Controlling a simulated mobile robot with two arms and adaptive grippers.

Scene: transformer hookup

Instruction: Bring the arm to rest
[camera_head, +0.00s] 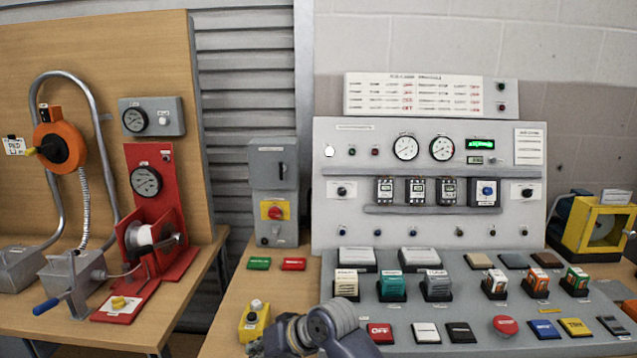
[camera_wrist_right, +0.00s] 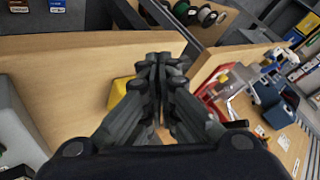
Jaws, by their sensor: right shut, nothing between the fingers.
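My right gripper (camera_wrist_right: 160,64) is shut and empty in the right wrist view, its two fingers meeting at the tips. A yellow thing (camera_wrist_right: 121,92) shows partly behind its left finger, above a wooden tabletop. In the head view my right arm's wrist end reaches in at the bottom middle, in front of the grey control desk (camera_head: 455,345). There the gripper's fingers are hard to make out. My left gripper is in neither view.
A yellow button box (camera_head: 254,322) stands on the table close left of my wrist. A grey switch box (camera_head: 273,190) with a red knob stands behind. A yellow-framed machine (camera_head: 598,228) is at right.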

